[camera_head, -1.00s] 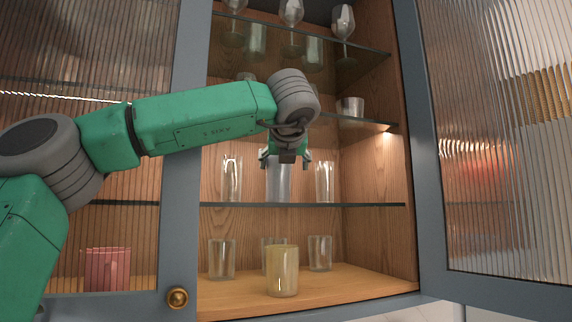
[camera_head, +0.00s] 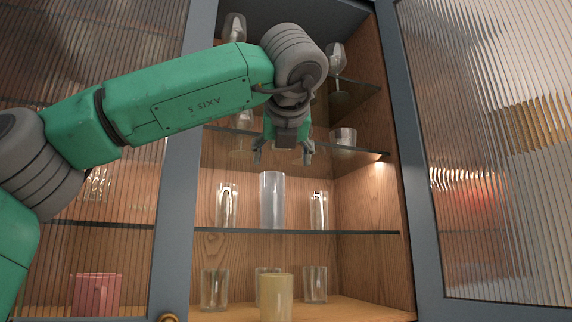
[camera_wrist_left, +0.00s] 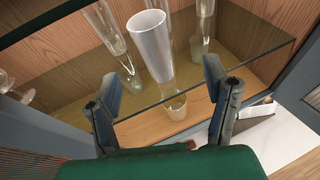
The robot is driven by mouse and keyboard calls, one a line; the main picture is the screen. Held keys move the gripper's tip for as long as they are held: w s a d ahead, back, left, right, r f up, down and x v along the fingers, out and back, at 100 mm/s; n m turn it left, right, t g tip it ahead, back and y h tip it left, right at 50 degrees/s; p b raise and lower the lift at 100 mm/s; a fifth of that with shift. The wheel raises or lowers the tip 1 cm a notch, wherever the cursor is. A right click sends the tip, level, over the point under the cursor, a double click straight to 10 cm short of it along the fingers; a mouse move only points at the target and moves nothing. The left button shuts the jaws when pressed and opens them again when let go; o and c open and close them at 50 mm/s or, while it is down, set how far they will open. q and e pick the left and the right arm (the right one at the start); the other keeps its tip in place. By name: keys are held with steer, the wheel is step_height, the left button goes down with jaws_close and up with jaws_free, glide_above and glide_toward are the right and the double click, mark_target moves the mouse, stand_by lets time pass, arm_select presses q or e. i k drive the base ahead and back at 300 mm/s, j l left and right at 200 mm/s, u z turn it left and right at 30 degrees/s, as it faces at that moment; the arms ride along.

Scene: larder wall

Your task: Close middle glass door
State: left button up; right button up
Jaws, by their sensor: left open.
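The glass door (camera_head: 488,150) with ribbed glass and a blue-grey frame stands swung open at the right in the head view. The cabinet behind it is open, with glass shelves and a wooden floor. My left gripper (camera_head: 284,158) is open and empty in front of the opening, at about the height of a middle shelf and apart from the door. In the left wrist view its two fingers (camera_wrist_left: 166,105) are spread, with a tall frosted glass (camera_wrist_left: 151,48) beyond them. My right gripper is in neither view.
Tall glasses stand on the shelf (camera_head: 300,232) below my gripper; a yellowish tumbler (camera_head: 275,298) and other glasses stand on the cabinet floor. At left, a shut ribbed door (camera_head: 90,190) with a brass knob (camera_head: 168,318) covers a pink mug (camera_head: 95,294).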

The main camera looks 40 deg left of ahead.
mark_target(481, 91)
steer(key=k+l, duration=0.15)
steer(key=l, duration=0.25)
steer(key=k+l, duration=0.1)
steer(key=l, duration=0.25)
steer(key=k+l, duration=0.15)
steer(key=l, duration=0.25)
